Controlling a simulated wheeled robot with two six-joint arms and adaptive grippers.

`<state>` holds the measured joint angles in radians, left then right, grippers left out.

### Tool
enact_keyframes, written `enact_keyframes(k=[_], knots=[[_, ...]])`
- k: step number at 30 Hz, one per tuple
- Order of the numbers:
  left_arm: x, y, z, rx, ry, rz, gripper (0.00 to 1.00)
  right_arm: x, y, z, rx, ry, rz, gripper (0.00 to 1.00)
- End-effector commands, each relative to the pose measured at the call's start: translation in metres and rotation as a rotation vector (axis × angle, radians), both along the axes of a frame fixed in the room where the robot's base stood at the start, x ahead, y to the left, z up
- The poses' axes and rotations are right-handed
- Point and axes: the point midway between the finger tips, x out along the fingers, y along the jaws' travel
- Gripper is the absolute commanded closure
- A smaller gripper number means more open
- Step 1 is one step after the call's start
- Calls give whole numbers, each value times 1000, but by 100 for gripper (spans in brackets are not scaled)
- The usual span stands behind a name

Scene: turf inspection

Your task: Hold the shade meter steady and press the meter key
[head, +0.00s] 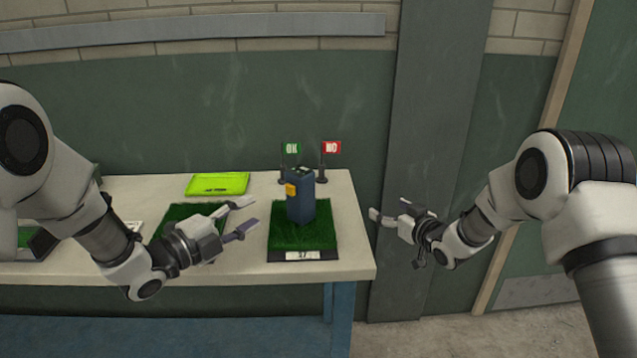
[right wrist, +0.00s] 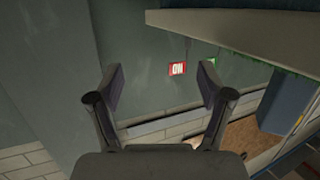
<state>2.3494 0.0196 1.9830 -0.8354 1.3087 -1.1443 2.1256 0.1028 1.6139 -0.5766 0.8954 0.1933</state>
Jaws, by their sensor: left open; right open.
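The shade meter (head: 301,205) is a dark blue upright box with a yellow key (head: 290,190) on its left side. It stands on a green turf tile (head: 288,237) labelled 17. My left gripper (head: 247,214) is open and empty, left of the meter and apart from it, its fingers pointing toward it. My right gripper (head: 388,212) is open and empty, right of the meter beyond the table's right edge.
A green OK flag (head: 291,149) and a red NO flag (head: 331,148) stand behind the meter. A lime-green flat item (head: 217,184) lies at the back. Another turf tile (head: 185,213) is partly behind my left gripper. The table's right front corner (head: 350,262) is clear.

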Motion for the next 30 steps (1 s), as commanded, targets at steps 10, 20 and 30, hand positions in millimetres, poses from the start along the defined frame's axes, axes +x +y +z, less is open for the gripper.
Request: enact_keyframes(k=[10,20,30], knots=[[0,0,0,0,0,0,58,-40,154,109,116,-159,350,21],[0,0,0,0,0,0,58,-39,196,115,141,-155,410,21],[0,0,0,0,0,0,58,-2,231,116,142,-155,407,21]])
